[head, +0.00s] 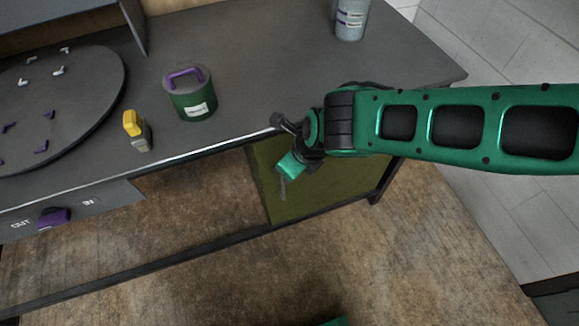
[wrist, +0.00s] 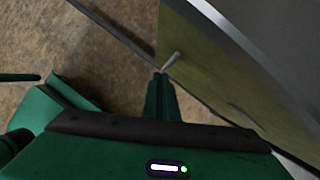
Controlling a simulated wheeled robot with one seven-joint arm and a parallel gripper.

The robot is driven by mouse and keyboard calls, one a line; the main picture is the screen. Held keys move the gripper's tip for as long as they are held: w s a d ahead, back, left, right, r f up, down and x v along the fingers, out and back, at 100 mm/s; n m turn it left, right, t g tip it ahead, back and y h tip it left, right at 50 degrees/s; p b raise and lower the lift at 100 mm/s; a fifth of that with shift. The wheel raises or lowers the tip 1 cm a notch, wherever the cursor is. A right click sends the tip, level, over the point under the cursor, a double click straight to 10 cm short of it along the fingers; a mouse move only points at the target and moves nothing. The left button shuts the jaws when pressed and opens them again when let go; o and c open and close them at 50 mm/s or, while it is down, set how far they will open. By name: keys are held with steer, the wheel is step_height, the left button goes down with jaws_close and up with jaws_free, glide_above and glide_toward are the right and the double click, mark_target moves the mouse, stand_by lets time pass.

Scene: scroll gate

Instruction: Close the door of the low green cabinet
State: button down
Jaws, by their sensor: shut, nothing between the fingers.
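The low green cabinet shows as an olive-green door panel (head: 330,180) under the right part of the dark table. The panel lies roughly in line with the table's front; I cannot tell whether a gap remains at its edge. A small grey bar handle (head: 283,187) is near its left edge. In the wrist view, the door (wrist: 215,65) and handle (wrist: 171,61) are at the upper middle. My gripper (head: 288,168) is shut and empty in front of the door's left side. Its fingertips (wrist: 160,78) appear beside the handle; contact cannot be told.
On the table (head: 250,70) stand a green canister (head: 192,105) with a purple handle, a yellow-and-grey item (head: 137,130), a grey cylinder (head: 351,18) and a round turntable (head: 60,100). A purple switch (head: 54,217) is on the front. A low rail (head: 150,267) runs below; floor before it is clear.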

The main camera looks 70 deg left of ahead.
steer(key=d+r, duration=0.7)
steer(key=r, duration=0.2)
steer(key=shift+w+d+r, duration=0.15)
steer(key=shift+d, duration=0.2)
steer(key=shift+w, duration=0.1)
